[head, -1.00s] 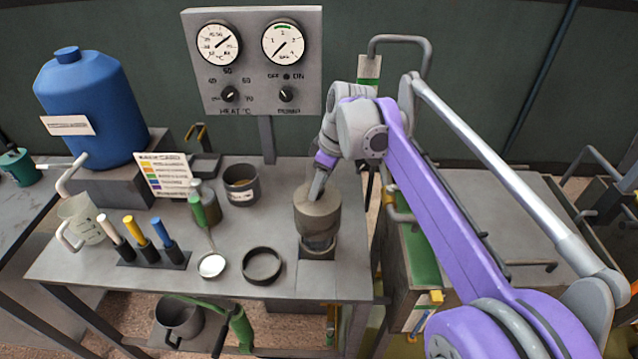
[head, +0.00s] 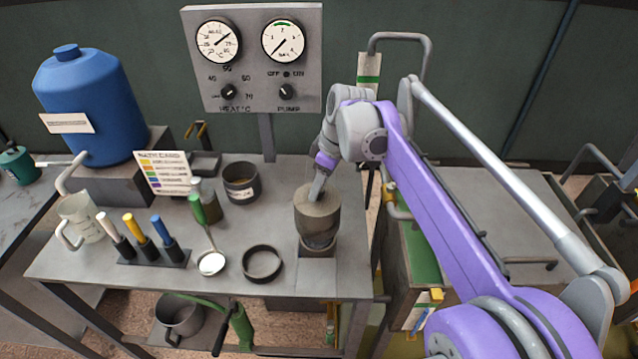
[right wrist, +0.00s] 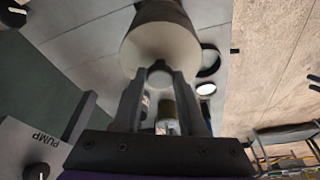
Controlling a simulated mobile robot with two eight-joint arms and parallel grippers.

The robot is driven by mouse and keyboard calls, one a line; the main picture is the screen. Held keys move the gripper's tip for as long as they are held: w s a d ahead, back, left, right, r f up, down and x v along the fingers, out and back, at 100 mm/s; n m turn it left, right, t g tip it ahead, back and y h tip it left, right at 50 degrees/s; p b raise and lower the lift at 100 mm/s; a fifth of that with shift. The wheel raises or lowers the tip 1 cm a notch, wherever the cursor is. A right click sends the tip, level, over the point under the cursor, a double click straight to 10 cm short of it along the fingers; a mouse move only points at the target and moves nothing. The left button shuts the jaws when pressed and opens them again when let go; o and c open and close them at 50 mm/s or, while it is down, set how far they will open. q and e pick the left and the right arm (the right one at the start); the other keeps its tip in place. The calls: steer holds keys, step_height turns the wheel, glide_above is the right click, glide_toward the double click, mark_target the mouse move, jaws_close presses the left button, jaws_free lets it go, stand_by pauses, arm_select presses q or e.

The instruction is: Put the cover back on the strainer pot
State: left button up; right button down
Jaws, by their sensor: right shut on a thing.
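A grey-brown round cover (head: 318,203) sits on or just above the darker strainer pot (head: 317,243) near the right end of the table. I cannot tell whether the cover is fully seated. My right gripper (head: 317,192) comes down from above, tilted, and is shut at the top of the cover. In the right wrist view, the fingers (right wrist: 159,82) close on a small knob in front of the cover's pale round face (right wrist: 160,48). The knob is mostly hidden by the fingers. My left gripper is not in view.
On the table (head: 110,255) stand a dark ring (head: 262,279), a small grey pot (head: 240,196), a ladle (head: 211,264), a rack of coloured handles (head: 152,256) and a clear jug (head: 82,218). A gauge panel (head: 262,75) rises behind. A blue tank (head: 90,110) is at the left.

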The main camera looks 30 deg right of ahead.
mark_target(322, 202)
steer(key=shift+f+b, duration=1.95)
steer(key=shift+f, duration=2.15)
steer(key=shift+c, duration=1.9)
jaws_free()
steer(key=shift+r, duration=0.1)
steer(key=p+v, duration=0.1)
steer(key=v, duration=0.9)
steer(key=shift+s+r, duration=0.1)
steer(key=shift+r, duration=0.25)
